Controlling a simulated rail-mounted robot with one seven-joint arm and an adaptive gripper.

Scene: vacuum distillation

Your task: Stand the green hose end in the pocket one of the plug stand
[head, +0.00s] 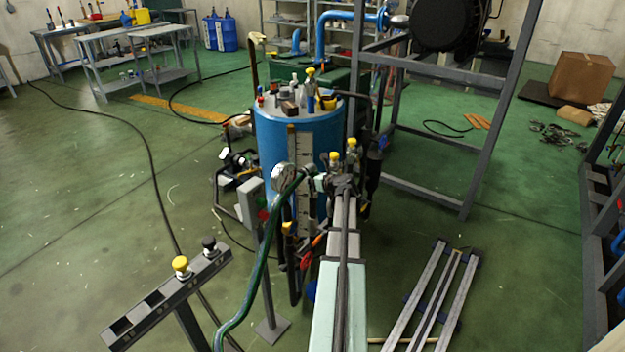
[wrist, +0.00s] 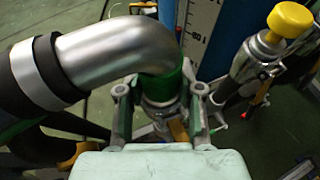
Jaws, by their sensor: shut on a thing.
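The green hose (head: 262,250) rises from the lower edge of the head view and curves to its end at my gripper (head: 338,184). In the wrist view, my gripper (wrist: 160,108) is shut on the hose end's green collar (wrist: 163,88), one finger on each side. A silver elbow (wrist: 105,52) bends from the collar to the left into a black sleeve. The grey plug stand (head: 195,281) is at the lower left, apart from the gripper. A yellow-capped plug (head: 181,266) and a black-capped plug (head: 209,245) stand in its right half. Two pockets at its left look empty; I see no pocket numbers.
A blue drum (head: 270,145) with a scale and several fittings stands just behind my gripper. A yellow-capped fitting (wrist: 285,25) is close at right in the wrist view. A grey control box on a post (head: 250,200) stands between the drum and the plug stand.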

